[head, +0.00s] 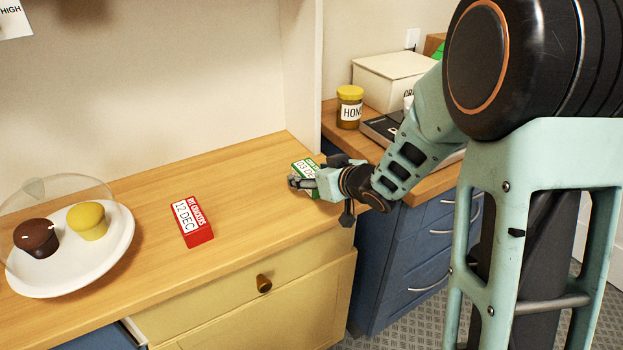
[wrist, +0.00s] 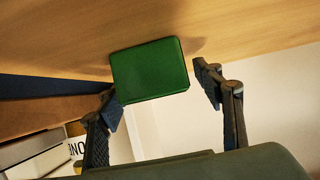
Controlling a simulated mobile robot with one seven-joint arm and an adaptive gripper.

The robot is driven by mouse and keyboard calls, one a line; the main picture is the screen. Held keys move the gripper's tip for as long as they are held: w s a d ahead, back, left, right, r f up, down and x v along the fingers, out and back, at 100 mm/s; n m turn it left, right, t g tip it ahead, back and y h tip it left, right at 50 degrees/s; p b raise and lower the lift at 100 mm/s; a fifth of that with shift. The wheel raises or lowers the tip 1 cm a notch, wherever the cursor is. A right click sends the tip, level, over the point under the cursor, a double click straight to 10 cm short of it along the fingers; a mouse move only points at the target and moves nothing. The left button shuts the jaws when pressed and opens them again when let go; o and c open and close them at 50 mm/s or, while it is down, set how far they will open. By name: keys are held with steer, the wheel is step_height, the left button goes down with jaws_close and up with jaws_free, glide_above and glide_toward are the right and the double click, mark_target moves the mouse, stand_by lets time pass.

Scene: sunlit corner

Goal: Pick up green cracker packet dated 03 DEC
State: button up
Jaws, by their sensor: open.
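The green cracker packet (head: 304,171) stands near the right end of the wooden counter in the head view, its white label partly hidden by my gripper; "03 DEC" can be partly read. In the wrist view the plain green side of the packet (wrist: 150,70) faces me. My gripper (head: 302,184) is at the packet in the head view. In the wrist view my gripper (wrist: 160,95) is open, with one finger near each side of the packet's near edge. I cannot tell whether either finger touches it.
A red cracker packet (head: 192,221) labelled 12 DEC lies on the counter (head: 150,270). A white plate (head: 120,247) with two cupcakes and a clear dome is at the left. A honey jar (head: 349,106) and white box (head: 388,78) stand on the far counter.

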steer(key=c, duration=1.2)
steer(key=shift+c, duration=0.9)
steer(key=shift+r, duration=0.15)
